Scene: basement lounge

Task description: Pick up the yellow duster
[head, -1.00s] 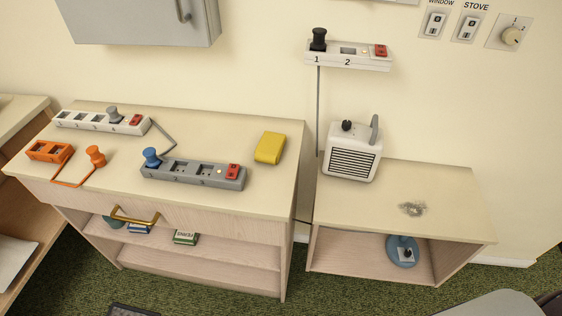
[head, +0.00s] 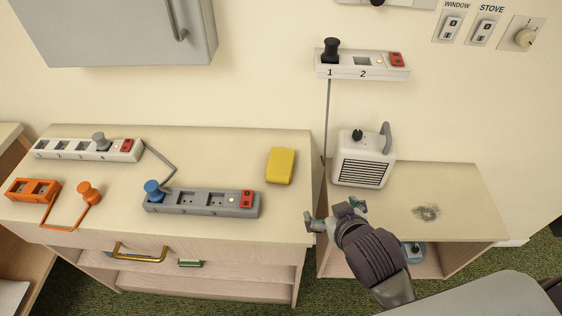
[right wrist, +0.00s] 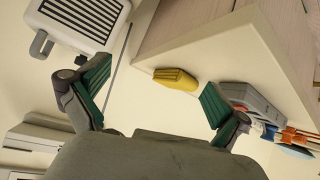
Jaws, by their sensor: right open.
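The yellow duster (head: 281,165) lies on the light wooden cabinet top (head: 225,150), near its right edge. It also shows in the right wrist view (right wrist: 176,78), between my spread fingers and some way beyond them. My right gripper (head: 334,215) is open and empty, to the right of and nearer than the duster, by the gap between the cabinet and the lower shelf unit. Its two green-padded fingers show in the right wrist view (right wrist: 155,95). The gripper does not touch the duster. My left gripper is not in view.
A grey power strip (head: 203,201) with a blue plug lies left of the duster. A white strip (head: 86,150) and an orange socket block (head: 32,190) are farther left. A white heater (head: 363,158) stands on the shelf unit (head: 460,190) to the right.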

